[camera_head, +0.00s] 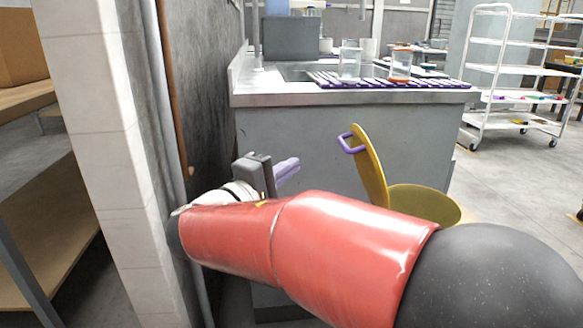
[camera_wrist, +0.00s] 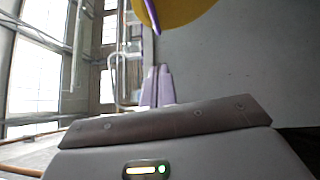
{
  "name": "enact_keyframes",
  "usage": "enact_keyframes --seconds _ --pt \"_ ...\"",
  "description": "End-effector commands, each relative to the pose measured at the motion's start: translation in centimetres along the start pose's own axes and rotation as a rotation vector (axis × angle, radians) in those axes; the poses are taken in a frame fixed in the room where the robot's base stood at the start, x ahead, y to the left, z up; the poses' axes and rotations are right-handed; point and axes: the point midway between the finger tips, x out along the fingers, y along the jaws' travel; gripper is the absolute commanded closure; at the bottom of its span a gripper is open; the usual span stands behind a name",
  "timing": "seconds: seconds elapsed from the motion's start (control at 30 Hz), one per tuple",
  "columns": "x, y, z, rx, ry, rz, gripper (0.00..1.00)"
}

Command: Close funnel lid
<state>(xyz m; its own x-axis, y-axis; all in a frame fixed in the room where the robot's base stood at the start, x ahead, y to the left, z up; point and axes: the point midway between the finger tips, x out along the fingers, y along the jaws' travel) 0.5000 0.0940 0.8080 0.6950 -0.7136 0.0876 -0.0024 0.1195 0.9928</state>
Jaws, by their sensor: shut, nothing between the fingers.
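The funnel (camera_head: 425,203) is a yellow bowl shape, partly hidden behind my red arm in the head view. Its yellow lid (camera_head: 371,168) stands nearly upright at the left of the rim, with a purple handle (camera_head: 346,142) on its left face. The lid also shows at the top of the wrist view (camera_wrist: 183,8), with part of its purple handle (camera_wrist: 151,20). My gripper (camera_head: 288,170) has purple fingers and is left of the lid, apart from it. In the wrist view the fingers (camera_wrist: 158,85) lie together with nothing between them.
A wall and a pipe (camera_head: 160,80) are close on the left. A white shelf cart (camera_head: 500,80) stands back right. The floor on the right is open.

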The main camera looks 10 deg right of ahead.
Motion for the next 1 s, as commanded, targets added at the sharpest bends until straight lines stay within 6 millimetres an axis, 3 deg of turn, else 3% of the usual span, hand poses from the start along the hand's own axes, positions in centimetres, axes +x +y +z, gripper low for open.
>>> enact_keyframes --seconds 0.33,0.4,0.63,1.0 --pt "7.5 0.0 0.1 0.000 -0.004 -0.003 1.00" --pt "8.3 0.1 1.2 -0.001 -0.005 -0.001 1.00" --pt "9.8 0.0 2.8 0.000 -0.002 -0.002 1.00" --pt "10.0 -0.1 2.9 0.000 -0.001 -0.003 1.00"
